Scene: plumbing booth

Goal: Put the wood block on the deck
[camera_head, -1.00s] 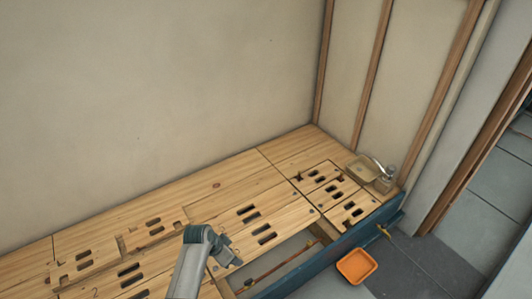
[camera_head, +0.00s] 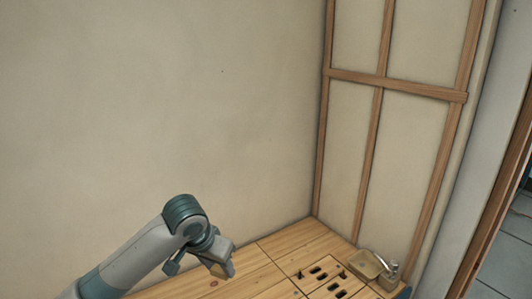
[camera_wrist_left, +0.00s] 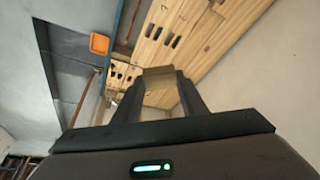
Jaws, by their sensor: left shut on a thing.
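The wood block (camera_wrist_left: 158,71) shows in the left wrist view as a small tan-brown piece between the fingertips. My left gripper (camera_wrist_left: 160,86) is shut on it. In the head view my left gripper (camera_head: 216,262) is raised in front of the wall, over the deck's left part in the picture. The block cannot be made out clearly there. The deck (camera_head: 285,243) is light wooden boards with dark slots, along the bottom of the head view. It also shows below the block in the left wrist view (camera_wrist_left: 207,42). My right gripper is out of view.
A small tan box with a metal tap (camera_head: 367,263) stands at the deck's right end. A wall with wooden studs (camera_head: 395,86) rises behind it. An orange tray (camera_wrist_left: 99,44) lies on the grey floor beside the deck's blue edge.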

